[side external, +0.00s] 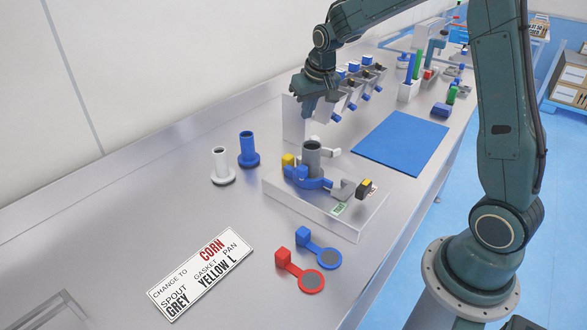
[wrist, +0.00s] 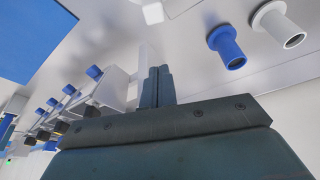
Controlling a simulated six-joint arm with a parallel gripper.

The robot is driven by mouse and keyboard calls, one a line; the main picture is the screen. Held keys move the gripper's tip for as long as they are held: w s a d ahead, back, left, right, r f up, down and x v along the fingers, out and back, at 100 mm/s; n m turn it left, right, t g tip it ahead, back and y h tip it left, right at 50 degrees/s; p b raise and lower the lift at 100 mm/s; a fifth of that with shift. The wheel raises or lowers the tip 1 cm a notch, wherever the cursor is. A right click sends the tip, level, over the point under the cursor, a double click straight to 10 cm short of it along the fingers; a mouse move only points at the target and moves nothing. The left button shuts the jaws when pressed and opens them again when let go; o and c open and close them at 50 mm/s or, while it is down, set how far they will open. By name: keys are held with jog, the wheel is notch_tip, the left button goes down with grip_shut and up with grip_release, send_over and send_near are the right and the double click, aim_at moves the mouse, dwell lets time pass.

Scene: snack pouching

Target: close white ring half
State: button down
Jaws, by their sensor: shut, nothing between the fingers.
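A blue ring half (side external: 314,183) lies around the near side of the spout's foot. The spout hides part of the white half. My gripper (side external: 309,112) is shut and empty, pointing down above and behind the fixture, apart from the white half. In the wrist view my closed fingers (wrist: 158,72) show at the centre, and a white piece, likely the white half (wrist: 152,12), shows at the top edge.
A white spout (side external: 222,167) and a blue spout (side external: 248,150) stand left of the fixture. A rack of blue-capped dispensers (side external: 352,85) is close behind my gripper. Red (side external: 311,281) and blue (side external: 328,258) gaskets and a sign (side external: 200,275) lie in front. A blue mat (side external: 402,143) lies clear at right.

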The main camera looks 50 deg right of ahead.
jog(key=x, duration=0.4)
jog(key=shift+f, duration=0.4)
jog(key=shift+s+a+r, duration=0.1)
jog(key=shift+s+a, duration=0.25)
jog(key=shift+s, duration=0.55)
jog(key=shift+s+a, duration=0.3)
jog(key=shift+s, duration=0.55)
jog(key=shift+s+m, duration=0.3)
jog(key=shift+m, duration=0.1)
jog(key=s+a+m+g+h, duration=0.1)
jog(key=s+m, duration=0.1)
jog(key=m, duration=0.2)
jog(key=s+m+g, duration=0.1)
jog(key=s+m, duration=0.1)
jog(key=m, duration=0.2)
jog(key=s+a+m+g+h, duration=0.1)
jog(key=s+m, duration=0.1)
jog(key=m, duration=0.1)
jog(key=shift+a+m+h, duration=0.3)
jog(key=shift+m, duration=0.1)
jog(key=shift+s+a, duration=0.3)
jog(key=shift+a, duration=0.1)
